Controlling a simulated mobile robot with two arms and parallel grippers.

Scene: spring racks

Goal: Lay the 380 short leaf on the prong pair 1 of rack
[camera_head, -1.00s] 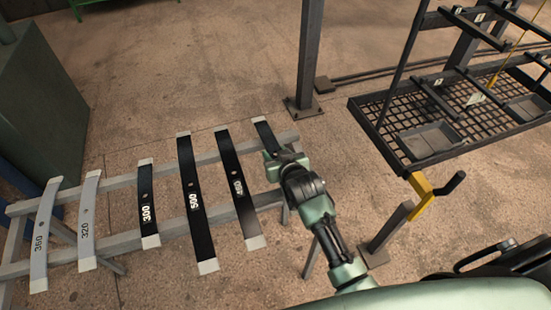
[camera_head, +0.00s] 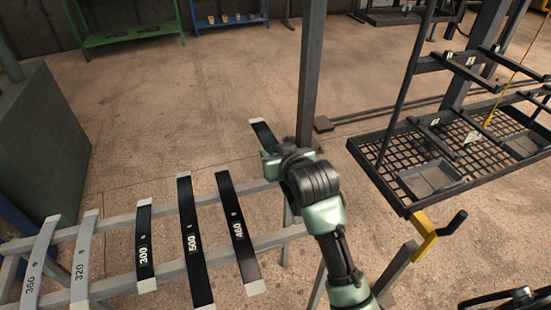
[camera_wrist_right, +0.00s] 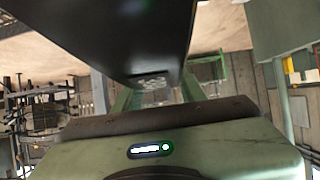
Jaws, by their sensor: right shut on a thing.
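My right gripper (camera_head: 272,160) is shut on a dark leaf (camera_head: 263,133) with a pale tip. It holds the leaf above the far right end of the grey stand. The leaf also shows large and dark in the right wrist view (camera_wrist_right: 120,35). The black rack (camera_head: 383,190) stands at the right, apart from the leaf. Its dark prongs (camera_head: 462,70) carry small pale labels too small to read. My left gripper is out of view.
The stand's grey rails (camera_head: 165,200) bear several leaves, marked 360, 320, 300, 500 and 460 (camera_head: 238,232). A grey post (camera_head: 311,70) rises just beyond the held leaf. A yellow bracket with a black crank (camera_head: 425,228) juts from the rack's near corner. Open floor lies behind the stand.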

